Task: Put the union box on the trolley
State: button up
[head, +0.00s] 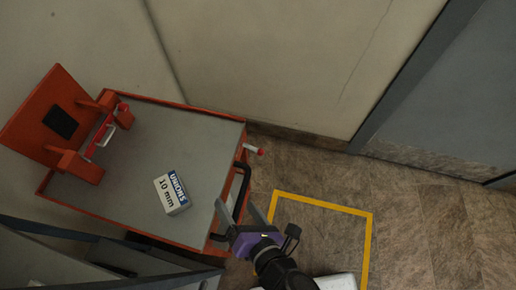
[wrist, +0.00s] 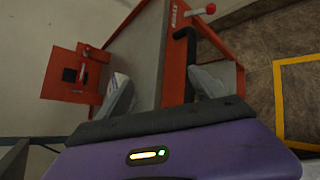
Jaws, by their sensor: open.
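The union box (head: 172,194), a small white carton with a blue "UNIONS" band and "10 mm" on it, rests on the grey top of the orange trolley (head: 190,130), towards its near right part. My gripper (head: 237,211) is open and empty at the trolley's right edge, beside the black handle and apart from the box. In the wrist view my open fingers (wrist: 164,92) spread over the trolley's edge (wrist: 178,75). A pale shape behind the left finger there may be the box; it is mostly hidden.
An orange stand with a dark panel (head: 62,121) is at the trolley's left end. The black handle (head: 241,188) and a red-tipped white lever (head: 253,149) stick out on the right. A yellow floor outline (head: 371,235) surrounds a white object (head: 336,283). Walls close in behind.

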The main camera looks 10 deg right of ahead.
jog(key=s+d+r+m, duration=0.2)
jog(key=s+d+m, duration=0.2)
jog(key=d+m, duration=0.35)
jog(key=s+d+r+m, duration=0.2)
jog(key=s+d+m, duration=0.2)
jog(key=d+m, duration=0.35)
jog(key=s+d+r+m+t+h, duration=0.1)
jog(key=s+d+r+m+h, duration=0.1)
jog(key=r+m, duration=0.3)
jog(key=s+d+r+m+t+h, duration=0.2)
jog(key=s+d+r+m+h, duration=0.1)
jog(key=m, duration=0.8)
notch_tip(320, 180, up, 3)
jog(key=shift+s+d+f+m+t, duration=0.15)
jog(key=shift+s+d+m+t, duration=0.15)
jog(key=shift+s+d, duration=0.7)
jog(key=shift+w+d, duration=0.2)
